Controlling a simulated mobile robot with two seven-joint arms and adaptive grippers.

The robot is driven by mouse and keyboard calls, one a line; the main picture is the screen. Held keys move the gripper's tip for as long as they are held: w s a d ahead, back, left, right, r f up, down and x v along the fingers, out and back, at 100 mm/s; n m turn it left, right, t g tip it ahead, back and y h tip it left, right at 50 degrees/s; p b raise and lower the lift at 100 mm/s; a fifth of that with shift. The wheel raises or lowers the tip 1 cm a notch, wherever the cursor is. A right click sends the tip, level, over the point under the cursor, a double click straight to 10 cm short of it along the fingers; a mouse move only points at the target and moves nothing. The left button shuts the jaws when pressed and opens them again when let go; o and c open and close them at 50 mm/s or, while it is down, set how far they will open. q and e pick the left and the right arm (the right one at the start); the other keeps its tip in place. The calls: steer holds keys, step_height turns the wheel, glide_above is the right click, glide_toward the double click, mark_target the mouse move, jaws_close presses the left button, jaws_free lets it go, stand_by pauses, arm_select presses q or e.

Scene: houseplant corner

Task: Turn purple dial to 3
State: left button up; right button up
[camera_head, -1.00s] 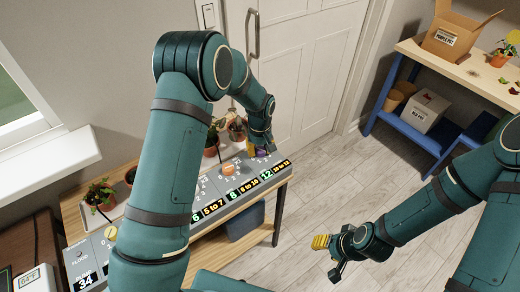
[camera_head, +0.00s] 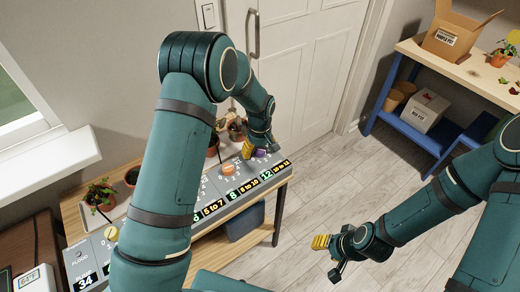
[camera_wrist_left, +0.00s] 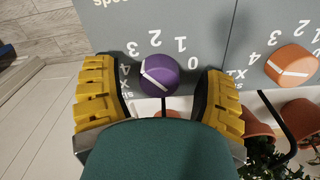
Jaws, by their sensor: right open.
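In the head view the purple dial (camera_head: 261,154) is near the panel's right end, partly behind my left gripper (camera_head: 260,146). In the left wrist view that gripper (camera_wrist_left: 159,95) is open, a yellow finger on each side of the dial, with gaps visible. My right gripper (camera_head: 328,257) is open and empty over the floor.
An orange dial (camera_wrist_left: 291,65) is beside the purple one, beyond one finger. Potted plants (camera_head: 98,195) stand behind the panel (camera_head: 215,195). A door (camera_head: 305,70) is behind. A blue-framed bench (camera_head: 400,125) with boxes stands at right. The floor between is clear.

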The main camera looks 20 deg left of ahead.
mark_target(260, 150)
arm_select(q)
steer(key=shift+r, duration=0.1)
step_height(260, 150, up, 12)
stand_by(0.6)
stand_by(0.4)
